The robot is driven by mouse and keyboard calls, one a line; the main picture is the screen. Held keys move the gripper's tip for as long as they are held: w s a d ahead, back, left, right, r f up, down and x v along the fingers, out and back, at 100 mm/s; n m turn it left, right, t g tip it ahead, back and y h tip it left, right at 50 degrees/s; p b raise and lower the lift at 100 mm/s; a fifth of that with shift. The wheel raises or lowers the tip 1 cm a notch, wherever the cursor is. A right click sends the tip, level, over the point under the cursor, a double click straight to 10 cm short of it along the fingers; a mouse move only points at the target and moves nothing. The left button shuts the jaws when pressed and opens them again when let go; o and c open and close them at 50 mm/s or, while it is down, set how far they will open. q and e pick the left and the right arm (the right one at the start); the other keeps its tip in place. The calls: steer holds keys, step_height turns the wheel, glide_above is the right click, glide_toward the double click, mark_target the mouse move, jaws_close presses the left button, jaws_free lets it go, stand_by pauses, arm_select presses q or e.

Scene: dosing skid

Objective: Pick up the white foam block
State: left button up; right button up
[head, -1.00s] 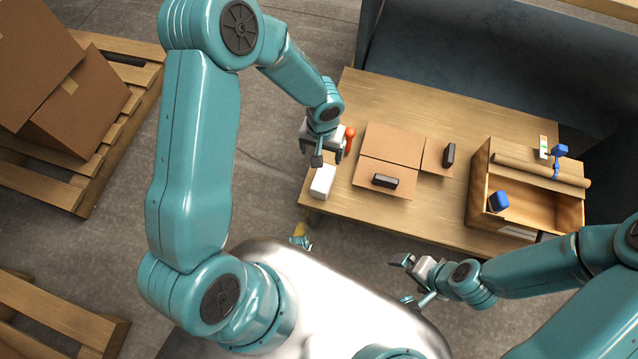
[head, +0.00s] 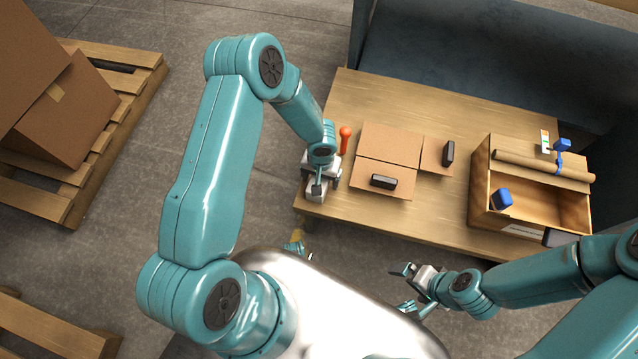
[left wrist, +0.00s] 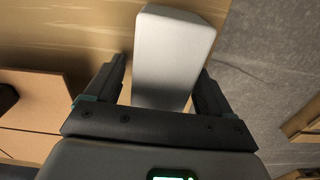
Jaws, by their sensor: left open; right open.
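The white foam block (left wrist: 170,58) stands out between the two fingers of my left gripper (left wrist: 165,88) in the left wrist view. The fingers are open, one on each side of the block, and I cannot tell whether either touches it. In the head view, my left gripper (head: 321,186) is over the block (head: 316,196) at the table's near left corner and hides most of it. My right gripper (head: 408,284) is open and empty, in front of the table's near edge.
On the table (head: 400,101) are an orange-red handled item (head: 345,139), cardboard flats (head: 390,143) with dark objects on them, and a wooden crate (head: 478,192) holding a blue item (head: 502,199). A pallet with boxes (head: 70,125) is at far left.

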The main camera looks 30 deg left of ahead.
arm_select(q)
steer(key=shift+c, duration=0.3)
steer(key=c, duration=1)
steer(key=shift+r, duration=0.2)
